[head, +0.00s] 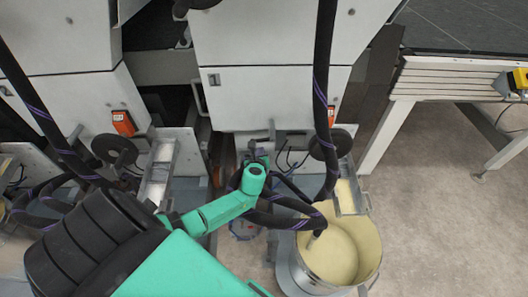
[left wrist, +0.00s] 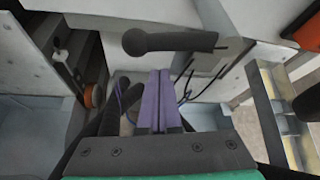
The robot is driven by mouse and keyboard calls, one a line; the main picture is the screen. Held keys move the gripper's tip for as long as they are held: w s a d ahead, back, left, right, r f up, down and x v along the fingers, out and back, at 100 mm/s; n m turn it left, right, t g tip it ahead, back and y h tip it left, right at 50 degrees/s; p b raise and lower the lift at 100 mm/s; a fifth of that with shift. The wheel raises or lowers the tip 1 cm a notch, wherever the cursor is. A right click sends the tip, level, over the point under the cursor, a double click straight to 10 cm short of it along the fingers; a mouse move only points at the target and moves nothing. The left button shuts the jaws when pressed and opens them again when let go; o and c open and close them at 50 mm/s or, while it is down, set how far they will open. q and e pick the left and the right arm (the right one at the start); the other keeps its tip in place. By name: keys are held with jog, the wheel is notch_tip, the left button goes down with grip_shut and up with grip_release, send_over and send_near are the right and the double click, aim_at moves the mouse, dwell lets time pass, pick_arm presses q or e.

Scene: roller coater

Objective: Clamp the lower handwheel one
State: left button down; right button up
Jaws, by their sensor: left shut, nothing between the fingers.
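Two black handwheels show on the machine front in the head view, one at the left (head: 115,150) and one at the right (head: 328,144). I cannot tell which is the lower handwheel one. In the left wrist view a black wheel-like part with a rounded knob (left wrist: 170,42) appears nearly edge-on beyond the fingertips. My left gripper (head: 259,158) is left of the right handwheel and apart from it. Its purple fingers (left wrist: 158,100) are closed together with nothing between them. My green forearm hides part of the floor area. My right gripper is not in view.
A pot of pale yellow liquid (head: 345,245) stands below the right handwheel, with a black hose (head: 322,90) hanging into it. Metal troughs (head: 158,170) and cables crowd the machine front. A slatted table (head: 440,80) stands at the right, with open floor before it.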

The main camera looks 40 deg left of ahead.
pick_arm(q)
jog(key=p+v, duration=0.2)
jog(key=v, duration=0.8)
jog(key=shift+d+p, duration=0.25)
jog(key=shift+p, duration=0.15)
jog(key=shift+w+r, duration=0.1)
jog(key=shift+r, duration=0.05)
